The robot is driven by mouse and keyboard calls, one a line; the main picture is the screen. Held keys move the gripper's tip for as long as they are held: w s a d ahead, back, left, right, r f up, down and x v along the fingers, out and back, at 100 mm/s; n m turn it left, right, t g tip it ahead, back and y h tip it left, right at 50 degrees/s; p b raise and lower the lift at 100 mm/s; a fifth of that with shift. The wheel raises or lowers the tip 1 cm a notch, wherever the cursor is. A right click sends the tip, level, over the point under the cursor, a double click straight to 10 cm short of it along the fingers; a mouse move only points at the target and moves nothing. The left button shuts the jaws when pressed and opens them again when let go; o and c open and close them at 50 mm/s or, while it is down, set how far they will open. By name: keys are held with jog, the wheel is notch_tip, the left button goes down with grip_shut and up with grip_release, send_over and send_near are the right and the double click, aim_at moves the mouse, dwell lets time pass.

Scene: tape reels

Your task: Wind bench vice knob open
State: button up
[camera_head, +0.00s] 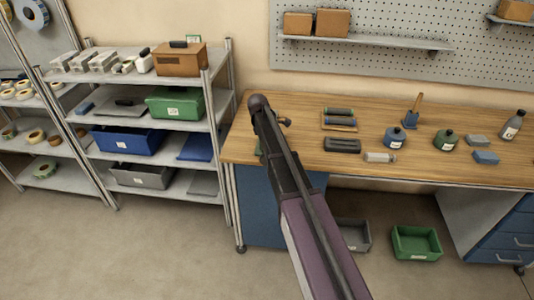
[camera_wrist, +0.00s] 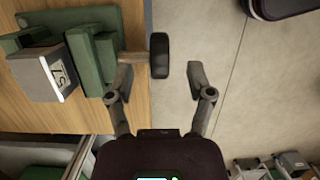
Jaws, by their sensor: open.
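The green bench vice (camera_wrist: 92,55) stands on the wooden bench at the left of the wrist view. A grey block with a white label sits against its body. A short spindle (camera_wrist: 133,58) runs from the vice to a black round knob (camera_wrist: 159,55), seen edge-on beyond the bench edge. My gripper (camera_wrist: 158,78) is open, its two fingers on either side of the knob's line. The knob lies nearer the left finger, and I see no clear contact. In the head view my arm hides most of the vice.
The wooden bench (camera_head: 460,162) holds a dark case (camera_head: 342,145), bottles (camera_head: 395,138) and small blocks to the right of my arm. Metal shelves (camera_head: 215,130) with bins stand close on the left. Green (camera_head: 416,243) and grey bins lie below the bench. Floor in front is clear.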

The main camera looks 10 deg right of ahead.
jog(key=shift+w+a+r+t+y+p, duration=0.15)
jog(key=shift+r+y+p, duration=0.3)
jog(key=shift+r+p, duration=0.25)
jog(key=shift+s+a+r+t+y+p, duration=0.1)
jog(key=shift+a+r+t+y+p, duration=0.1)
jog(key=shift+r+y+p, duration=0.45)
jog(key=shift+w+a+r+t+y+p, duration=0.1)
jog(key=shift+a+r+t+y+p, duration=0.1)
jog(key=shift+r+p, duration=0.55)
jog(key=shift+r, duration=0.15)
jog(key=shift+f+b, duration=0.2)
jog(key=shift+b, duration=0.25)
notch_tip(320, 180, down, 14)
jog(key=b, duration=1.3)
jog(key=shift+r, duration=0.25)
grip_shut()
